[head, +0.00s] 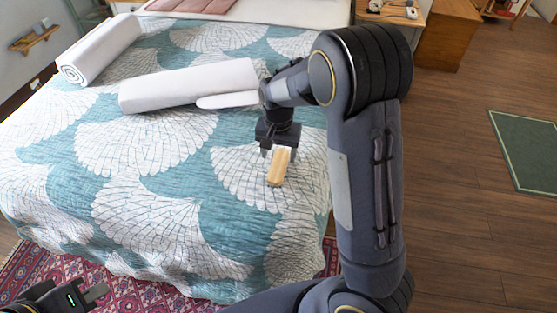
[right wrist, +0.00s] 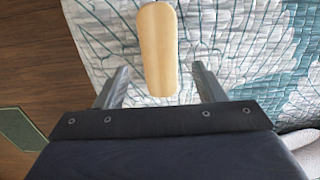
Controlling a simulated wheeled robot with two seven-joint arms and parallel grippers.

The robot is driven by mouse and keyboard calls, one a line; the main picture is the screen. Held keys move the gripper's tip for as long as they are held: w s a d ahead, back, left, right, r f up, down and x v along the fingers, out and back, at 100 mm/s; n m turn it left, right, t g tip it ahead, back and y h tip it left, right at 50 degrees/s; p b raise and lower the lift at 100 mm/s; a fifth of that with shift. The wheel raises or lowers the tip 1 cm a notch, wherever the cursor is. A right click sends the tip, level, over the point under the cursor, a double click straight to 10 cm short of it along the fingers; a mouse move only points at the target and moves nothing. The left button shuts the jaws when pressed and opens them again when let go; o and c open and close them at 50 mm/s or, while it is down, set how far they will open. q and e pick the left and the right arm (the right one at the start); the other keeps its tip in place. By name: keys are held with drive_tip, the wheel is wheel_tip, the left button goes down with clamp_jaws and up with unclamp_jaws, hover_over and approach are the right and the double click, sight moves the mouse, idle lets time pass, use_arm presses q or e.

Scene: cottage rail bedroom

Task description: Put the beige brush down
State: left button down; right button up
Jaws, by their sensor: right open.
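The beige brush (head: 279,168) lies on the patterned bedspread near the bed's right edge. In the right wrist view the brush (right wrist: 158,48) shows as a smooth beige oblong between and beyond my fingertips, with bedspread around it. My right gripper (head: 280,150) is directly above and beside the brush, pointing down. Its two fingers (right wrist: 160,85) stand apart on either side of the brush's near end, with gaps on both sides. My left gripper (head: 92,296) is at the bottom left, over the rug side, away from the brush, with its fingers only partly in view.
The bed (head: 150,205) has a teal and white bedspread. A rolled white towel (head: 185,87) and a flat white item (head: 228,100) lie behind my right gripper. Another white roll (head: 98,48) lies at the left. Wooden floor (head: 450,170) is to the right, with a green mat (head: 528,150).

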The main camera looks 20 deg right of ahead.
sight(279, 165)
wheel_tip(279, 165, up, 6)
drive_tip(key=s+r+n+t+y, duration=0.1)
drive_tip(key=s+r+y, duration=0.1)
drive_tip(key=s+r, duration=0.3)
drive_tip(key=s+r+n+t+y, duration=0.1)
drive_tip(key=s+r+y, duration=0.1)
drive_tip(key=s, duration=0.5)
drive_tip(key=s+a+n+t, duration=0.2)
drive_tip(key=s+n+t, duration=0.1)
drive_tip(key=s, duration=0.9)
drive_tip(key=shift+s+a+r+n+t+p, duration=0.15)
drive_tip(key=shift+a+r+n+t+p, duration=0.15)
drive_tip(key=shift+r+n+p, duration=0.1)
wheel_tip(279, 165, up, 8)
drive_tip(key=p, duration=0.7)
drive_tip(key=shift+p, duration=0.35)
drive_tip(key=shift+o, duration=0.5)
drive_tip(key=shift+f, duration=0.1)
